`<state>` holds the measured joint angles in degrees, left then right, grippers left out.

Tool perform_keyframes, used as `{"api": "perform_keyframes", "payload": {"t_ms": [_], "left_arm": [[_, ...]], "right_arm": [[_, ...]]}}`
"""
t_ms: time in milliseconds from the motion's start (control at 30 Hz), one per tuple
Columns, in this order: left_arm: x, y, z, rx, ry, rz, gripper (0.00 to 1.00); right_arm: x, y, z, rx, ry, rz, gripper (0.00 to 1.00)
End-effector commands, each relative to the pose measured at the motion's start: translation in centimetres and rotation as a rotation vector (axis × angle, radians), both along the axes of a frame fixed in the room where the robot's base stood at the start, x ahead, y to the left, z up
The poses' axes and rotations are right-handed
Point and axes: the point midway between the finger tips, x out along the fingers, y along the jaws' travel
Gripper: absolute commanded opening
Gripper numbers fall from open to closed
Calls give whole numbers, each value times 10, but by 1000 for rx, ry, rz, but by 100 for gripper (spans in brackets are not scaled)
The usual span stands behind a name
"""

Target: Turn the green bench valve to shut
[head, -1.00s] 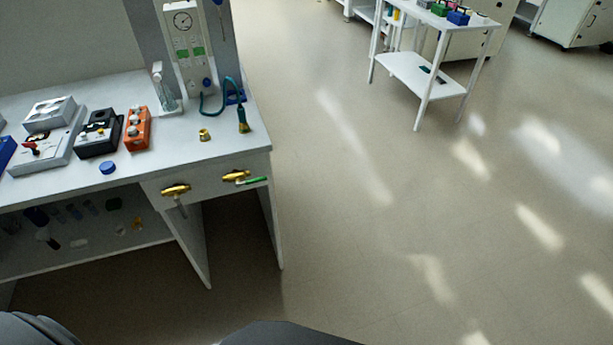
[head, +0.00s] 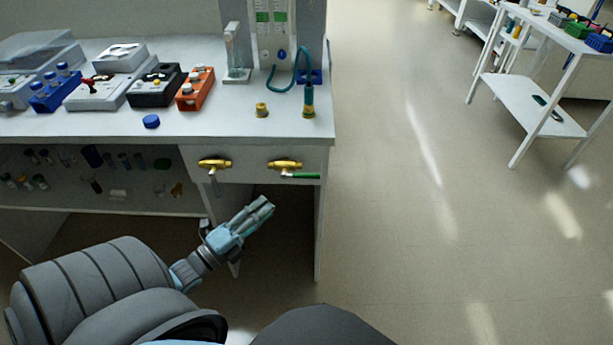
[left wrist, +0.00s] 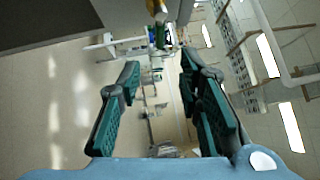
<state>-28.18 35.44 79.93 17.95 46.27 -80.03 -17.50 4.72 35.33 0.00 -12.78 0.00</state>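The green bench valve has a brass body (head: 285,165) on the bench's front panel, at the right. Its green lever (head: 305,176) lies level and points right in the head view. My left gripper (head: 264,206) is below and a little left of this valve, apart from it. In the left wrist view its two dark green fingers (left wrist: 158,62) are spread with nothing between them. A small brass-coloured and green piece shows beyond them at the top, too small to identify surely. My right gripper is not in view.
A second brass valve (head: 214,164) with a pale lever hanging down sits left of the green one. The bench top (head: 90,125) holds several instrument boxes, a blue cap (head: 151,121) and a hose fitting (head: 308,103). Open floor lies right; a white cart (head: 530,104) stands farther back.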

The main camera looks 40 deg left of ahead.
Motion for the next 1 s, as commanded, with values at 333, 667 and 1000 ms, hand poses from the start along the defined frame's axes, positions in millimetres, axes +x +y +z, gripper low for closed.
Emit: {"api": "perform_keyframes", "payload": {"t_ms": [333,667,1000], "left_arm": [[88,-12,17,14,-14,-2,32],[142,-20,25,13,-6,-2,32],[145,-21,27,12,-4,-1,24]], "right_arm": [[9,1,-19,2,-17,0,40],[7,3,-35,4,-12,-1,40],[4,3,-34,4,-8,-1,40]]}}
